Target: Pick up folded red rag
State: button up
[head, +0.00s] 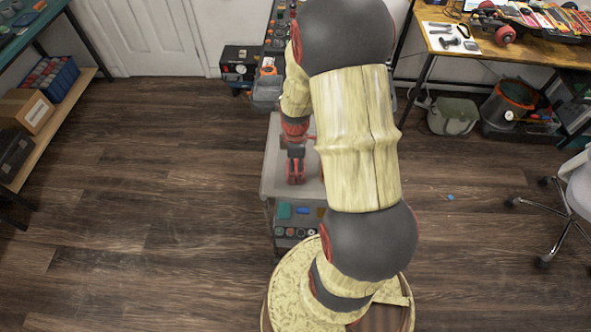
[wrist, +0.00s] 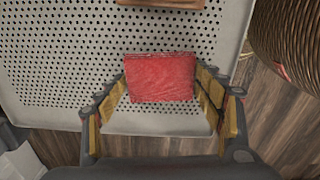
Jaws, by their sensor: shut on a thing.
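The folded red rag (wrist: 160,78) is a flat red rectangle in the middle of the wrist view, between the fingers of my gripper (wrist: 160,92). The yellow-padded fingers reach in from both sides and are shut on the rag. Behind the rag is a light perforated surface (wrist: 60,60). Whether the rag touches that surface cannot be told.
A workbench (head: 440,42) with tools is at the back right, a shelf (head: 55,110) at the left. A wheeled chair (head: 578,190) is at the right. The wooden floor (head: 150,220) is open on the left.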

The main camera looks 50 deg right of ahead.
aim_at(296, 169)
jog(key=shift+r+p, duration=0.35)
jog(key=shift+r, duration=0.25)
notch_tip(296, 169, up, 2)
jog(key=shift+r+p, duration=0.25)
jog(key=shift+p, duration=0.5)
jog(key=s+d+r+p, duration=0.4)
jog(key=s+d+r, duration=0.5)
jog(key=d, duration=0.1)
jog(key=shift+d+r+p, duration=0.15)
jog(key=shift+d+p, duration=0.15)
jog(key=shift+d, duration=0.1)
jog(key=o, duration=0.3)
jog(key=shift+c, duration=1)
